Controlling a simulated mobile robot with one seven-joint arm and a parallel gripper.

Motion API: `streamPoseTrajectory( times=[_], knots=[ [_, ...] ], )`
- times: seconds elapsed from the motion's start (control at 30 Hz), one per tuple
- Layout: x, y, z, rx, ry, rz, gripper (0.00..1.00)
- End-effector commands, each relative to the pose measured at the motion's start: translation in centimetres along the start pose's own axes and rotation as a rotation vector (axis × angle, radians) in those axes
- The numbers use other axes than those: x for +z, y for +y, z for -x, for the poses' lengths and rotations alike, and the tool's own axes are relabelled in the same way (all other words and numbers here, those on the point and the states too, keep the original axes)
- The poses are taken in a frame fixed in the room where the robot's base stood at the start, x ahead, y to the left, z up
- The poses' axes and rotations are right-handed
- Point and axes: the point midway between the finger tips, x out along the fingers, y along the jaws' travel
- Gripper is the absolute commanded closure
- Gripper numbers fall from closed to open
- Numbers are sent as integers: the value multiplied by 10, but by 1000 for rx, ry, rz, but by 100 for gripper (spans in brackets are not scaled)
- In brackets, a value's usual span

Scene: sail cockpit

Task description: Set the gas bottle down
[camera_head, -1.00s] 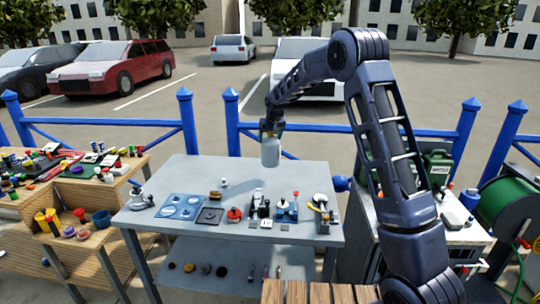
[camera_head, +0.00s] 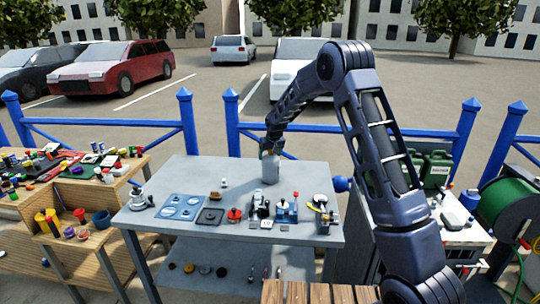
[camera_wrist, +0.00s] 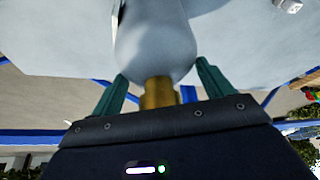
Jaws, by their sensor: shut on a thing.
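The gas bottle (camera_head: 271,171) is a pale grey cylinder, upright at the back middle of the grey table (camera_head: 170,178). Its base appears at the tabletop, but I cannot tell for certain whether it touches. My gripper (camera_head: 270,149) is above it, shut on its top. In the wrist view the bottle (camera_wrist: 155,45) shows a rounded grey shoulder and a brass neck (camera_wrist: 158,92). The green fingers of my gripper (camera_wrist: 158,88) stand on both sides of the neck.
Blue plates (camera_head: 184,207), a red knob-like item (camera_head: 234,215) and several small devices line the table's front half. A small white item (camera_head: 224,183) stands left of the bottle. The back of the table is mostly clear. A blue fence (camera_head: 330,129) runs behind.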

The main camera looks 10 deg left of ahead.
Motion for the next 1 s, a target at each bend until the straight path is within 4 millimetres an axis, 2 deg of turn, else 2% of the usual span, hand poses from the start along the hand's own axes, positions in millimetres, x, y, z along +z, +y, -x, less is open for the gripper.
streamPoseTrajectory(
  times=[0.23,0.27,0.33,0.67,0.77,1.0],
  knots=[
    [0,0,-1,0,1,0,92],
    [1,0,-2,0,-1,0,15],
    [1,0,-2,0,-1,0,1],
    [0,0,3,0,0,0,0],
    [0,0,13,0,0,0,0],
    [-1,0,57,-1,2,0,0]
  ],
)
